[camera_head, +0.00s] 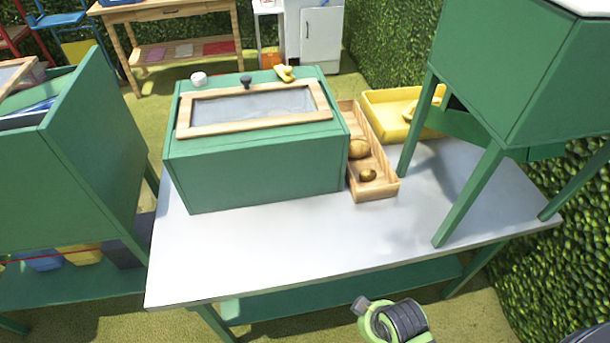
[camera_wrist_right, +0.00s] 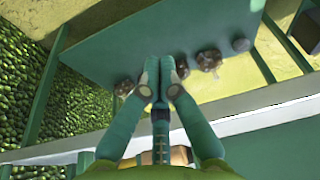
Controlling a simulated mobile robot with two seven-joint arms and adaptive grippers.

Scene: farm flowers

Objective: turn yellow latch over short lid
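A green box (camera_head: 255,165) stands on the grey table. Its lid (camera_head: 255,107) is a wooden frame around a grey pane and lies flat on the box top. A yellow latch (camera_head: 285,73) sits on the box top behind the lid's far edge, near the right corner; I cannot tell its exact turn. A dark knob (camera_head: 247,81) stands at the lid's far edge. In the right wrist view my right gripper (camera_wrist_right: 165,72) has its fingertips together with nothing seen between them. It is away from the latch. My left gripper is not in view.
A wooden tray (camera_head: 383,190) with brown round things stands right of the box, and a yellow tray (camera_head: 375,97) lies behind it. A green hutch on legs (camera_head: 520,80) stands at the right. The table's front (camera_head: 290,255) is clear. A white round piece (camera_head: 198,78) sits on the box's back left.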

